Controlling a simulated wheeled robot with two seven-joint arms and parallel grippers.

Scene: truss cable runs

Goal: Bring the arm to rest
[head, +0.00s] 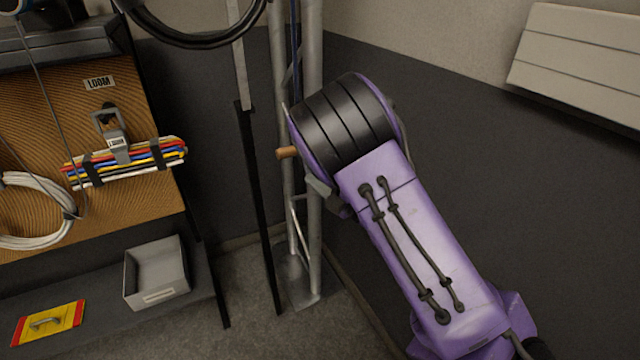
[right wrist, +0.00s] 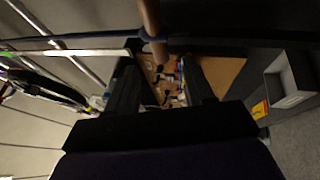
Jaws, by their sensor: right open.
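My right arm, purple with black bands, reaches in from the lower right of the head view, bent in front of the metal truss (head: 312,90). Its gripper is hidden behind the arm there. In the right wrist view my right gripper (right wrist: 161,62) shows two black fingers spread apart. A brown rod (right wrist: 151,20) shows beyond the fingertips near the gap; I cannot tell whether it touches them. In the head view a short brown peg (head: 287,152) sticks out left of my arm, beside the truss. My left gripper is not in view.
A tan board (head: 30,110) at left carries a strapped cable bundle (head: 130,160) and a white cable coil (head: 35,185). Below are a grey tray (head: 156,272) and a yellow-red plate (head: 48,323). A black cable loop (head: 190,40) hangs above. A pale panel (head: 580,60) is upper right.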

